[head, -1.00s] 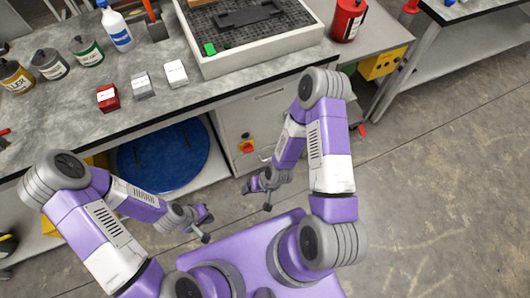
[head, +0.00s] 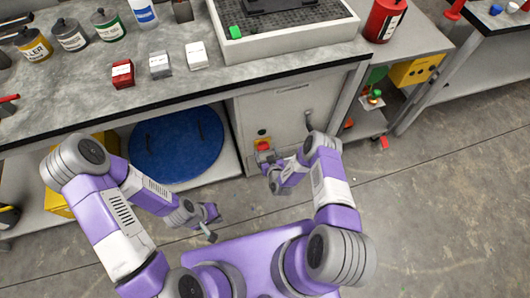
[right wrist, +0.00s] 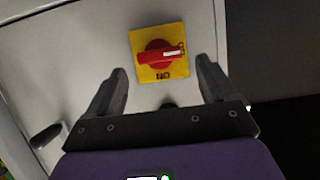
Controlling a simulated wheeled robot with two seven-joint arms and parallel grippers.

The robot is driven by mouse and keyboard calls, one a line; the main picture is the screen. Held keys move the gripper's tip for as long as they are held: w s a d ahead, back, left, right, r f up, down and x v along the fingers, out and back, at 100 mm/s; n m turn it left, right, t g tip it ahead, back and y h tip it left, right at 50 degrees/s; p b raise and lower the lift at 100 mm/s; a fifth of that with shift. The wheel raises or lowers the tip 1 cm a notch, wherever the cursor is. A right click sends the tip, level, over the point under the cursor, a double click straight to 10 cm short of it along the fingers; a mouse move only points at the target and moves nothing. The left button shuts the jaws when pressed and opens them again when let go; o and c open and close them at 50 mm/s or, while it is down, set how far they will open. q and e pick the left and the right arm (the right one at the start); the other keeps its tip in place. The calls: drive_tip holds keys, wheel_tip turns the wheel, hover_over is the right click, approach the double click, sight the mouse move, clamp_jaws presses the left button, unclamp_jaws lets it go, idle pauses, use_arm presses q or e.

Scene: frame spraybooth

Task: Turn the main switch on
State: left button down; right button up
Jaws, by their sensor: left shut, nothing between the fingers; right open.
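The main switch (head: 262,144) is a red rotary knob on a yellow plate, on the grey cabinet front under the bench. In the right wrist view the red knob (right wrist: 155,55) lies crosswise, its white-marked end pointing right; the plate's small lettering is hard to read. My right gripper (head: 265,160) is open and empty, just in front of the switch. In the wrist view its fingertips (right wrist: 162,68) stand left and right of the knob, apparently without touching it. My left gripper (head: 213,225) is shut and empty, over the floor away from the cabinet.
The cabinet (head: 285,108) has a dark handle (head: 308,120) right of the switch. A blue round lid (head: 178,145) stands on the shelf at left. The bench top (head: 80,105) holds cans, small boxes and a tray. Open floor (head: 440,210) lies at the right.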

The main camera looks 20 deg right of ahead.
sight(263, 147)
drive_tip(key=shift+b+x, duration=0.5)
drive_tip(key=shift+x, duration=0.95)
drive_tip(key=c, duration=1.1)
drive_tip(key=shift+o, duration=0.2)
